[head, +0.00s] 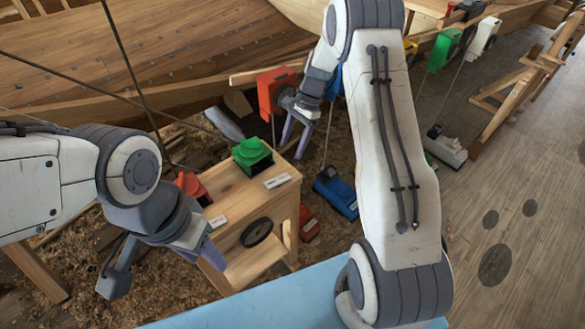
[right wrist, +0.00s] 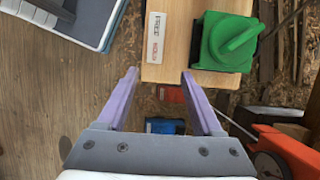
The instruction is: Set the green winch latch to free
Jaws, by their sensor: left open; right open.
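The green latch (head: 252,153) is a knob with a raised grip bar on a square green base, at the far edge of a wooden stand (head: 240,190). In the right wrist view the knob (right wrist: 228,42) has its bar slanting up to the right. A white label plate (right wrist: 155,38) with black and red lettering lies beside it; the words are too small to read surely. My right gripper (right wrist: 160,75) is open and empty, apart from the knob, near the stand's edge. My left gripper (head: 208,254) is open, in front of the stand's left side.
A red knob (head: 190,184) sits on the stand's left part, partly hidden by my left arm. A red unit (head: 274,92) hangs behind my right gripper, and a green unit (head: 440,50) farther right. A blue block (head: 337,193) lies below. Taut lines cross at left. The right floor is mostly clear.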

